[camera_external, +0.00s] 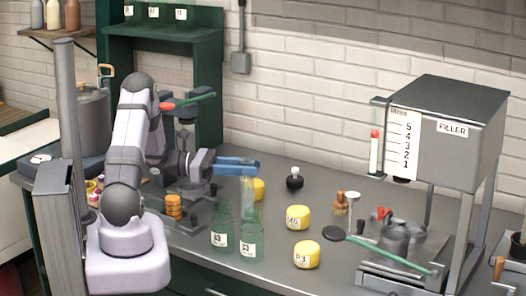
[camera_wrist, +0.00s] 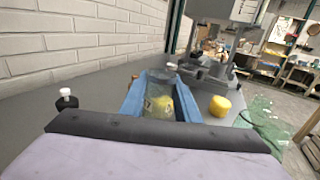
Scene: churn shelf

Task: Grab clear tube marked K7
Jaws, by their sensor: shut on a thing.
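My gripper (camera_external: 238,165) has blue fingers, and they are shut around a clear tube (camera_external: 248,192). The tube hangs down from the fingers, upright, just above or behind the right green glass bottle; I cannot tell whether they touch. In the wrist view the clear tube (camera_wrist: 158,92) sits between the two blue fingers of my gripper (camera_wrist: 158,100). Dark marks show on the tube, but I cannot read them, and yellow shows through its wall.
Two labelled green glass bottles (camera_external: 221,230) stand close below my gripper. Yellow labelled pots (camera_external: 297,218) and a small black stoppered bottle (camera_external: 294,179) stand to the right. The filler machine (camera_external: 460,135) stands at the right end. The back middle of the counter is fairly clear.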

